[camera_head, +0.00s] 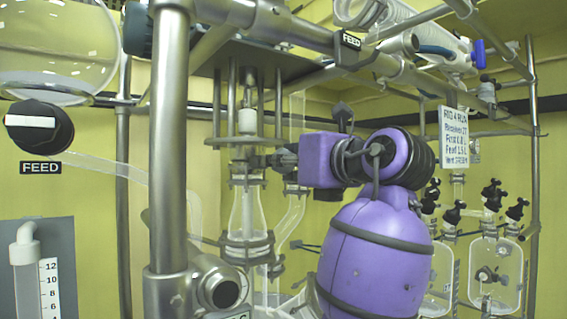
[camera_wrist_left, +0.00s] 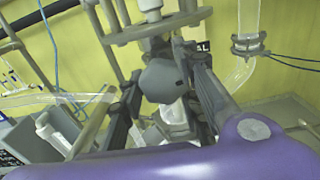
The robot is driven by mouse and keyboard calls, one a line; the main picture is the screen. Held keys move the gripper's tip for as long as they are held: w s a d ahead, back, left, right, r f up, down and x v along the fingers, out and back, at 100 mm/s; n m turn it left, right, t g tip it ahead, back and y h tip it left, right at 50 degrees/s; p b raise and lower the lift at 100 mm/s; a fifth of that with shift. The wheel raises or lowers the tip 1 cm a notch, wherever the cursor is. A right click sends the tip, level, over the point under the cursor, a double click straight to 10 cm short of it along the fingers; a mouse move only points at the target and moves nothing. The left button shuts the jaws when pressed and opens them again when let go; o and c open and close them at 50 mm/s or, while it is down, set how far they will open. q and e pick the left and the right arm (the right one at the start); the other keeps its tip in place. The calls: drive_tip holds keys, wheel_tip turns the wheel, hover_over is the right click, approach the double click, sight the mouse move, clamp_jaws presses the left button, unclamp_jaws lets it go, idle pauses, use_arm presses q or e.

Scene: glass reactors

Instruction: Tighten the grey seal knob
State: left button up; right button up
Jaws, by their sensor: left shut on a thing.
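The grey seal knob (camera_wrist_left: 163,81) is a rounded dark grey piece in the left wrist view, below a metal plate with rods. My left gripper (camera_wrist_left: 162,76) has one finger on each side of it and is shut on it. In the head view my purple left arm reaches in front of the glass column, and the left gripper (camera_head: 272,160) points left at the column's stirrer fitting under the metal plate. The knob is too small and covered there to make out. My right gripper is in neither view.
A thick steel post (camera_head: 168,140) stands left of the arm. A glass column (camera_head: 245,213) hangs below the gripper, with a side tube (camera_head: 290,218) close by. A black FEED knob (camera_head: 38,127) is at the left. Glass vessels (camera_head: 495,272) with black valves stand at the right.

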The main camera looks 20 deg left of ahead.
use_arm(q)
drive_tip(key=shift+a+f+m, duration=0.1)
drive_tip(key=shift+f+m, duration=0.2)
drive_tip(key=o, duration=1)
drive_tip(key=shift+r, duration=0.1)
drive_tip(key=shift+o, duration=0.3)
drive_tip(key=shift+s+r, duration=0.1)
drive_tip(key=shift+s, duration=0.05)
drive_tip(key=shift+s+d, duration=0.1)
drive_tip(key=shift+d, duration=0.15)
drive_tip(key=v, duration=1.1)
drive_tip(key=shift+s, duration=0.2)
